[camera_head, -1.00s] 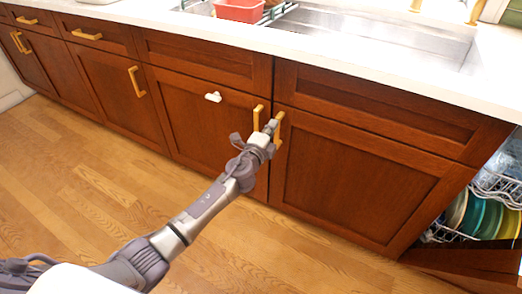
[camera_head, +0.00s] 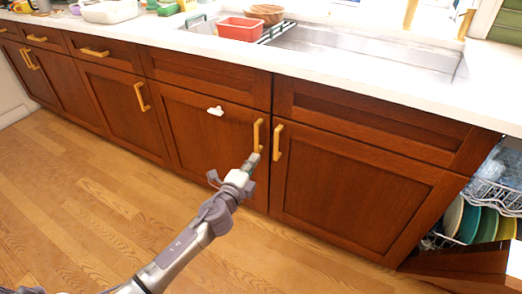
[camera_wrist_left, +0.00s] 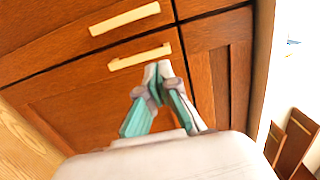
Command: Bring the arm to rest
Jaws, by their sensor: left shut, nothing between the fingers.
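My left arm comes in from the lower left in the head view. Its gripper (camera_head: 251,162) is in front of the wooden cabinet doors, just below a vertical yellow handle (camera_head: 258,135). In the left wrist view the gripper (camera_wrist_left: 157,72) has its fingertips together with nothing between them. Wooden cabinet fronts with two pale handles (camera_wrist_left: 140,56) show beyond the fingers there. I cannot tell from the frames whether the fingertips touch the door. My right gripper is not in view.
The white counter (camera_head: 385,87) runs above the cabinets, with a sink (camera_head: 365,52) and a red container (camera_head: 240,28). An open dishwasher rack (camera_head: 495,195) with several plates stands at the right. The wooden floor (camera_head: 90,200) is clear at the left.

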